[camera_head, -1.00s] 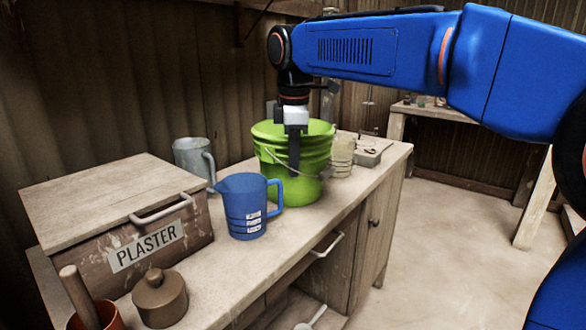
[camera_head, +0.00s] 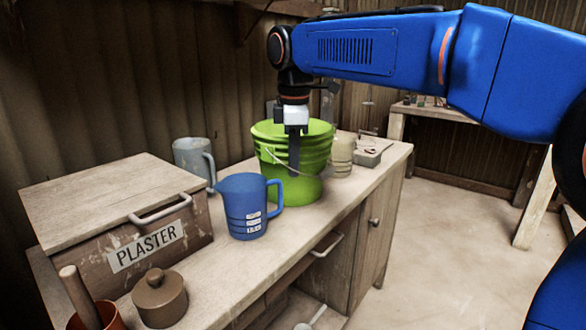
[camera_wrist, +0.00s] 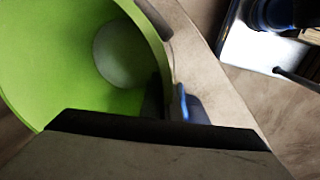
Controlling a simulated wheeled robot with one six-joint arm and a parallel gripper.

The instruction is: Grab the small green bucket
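The small green bucket (camera_head: 300,190) stands upright on the workbench, with its thin wire handle hanging at the front. My gripper (camera_head: 294,168) points down at the bucket's near rim. One dark finger shows in front of the bucket wall; the other is not clearly seen. In the wrist view, the open mouth and inside of the bucket (camera_wrist: 60,60) fill the left side. Dark gripper parts lie close to its rim, but whether they squeeze it is not clear.
A blue measuring jug (camera_head: 243,205) stands just left of the bucket, with a grey metal jug (camera_head: 190,158) behind it. A wooden plaster box (camera_head: 110,215) and a brown lidded pot (camera_head: 160,298) are farther left.

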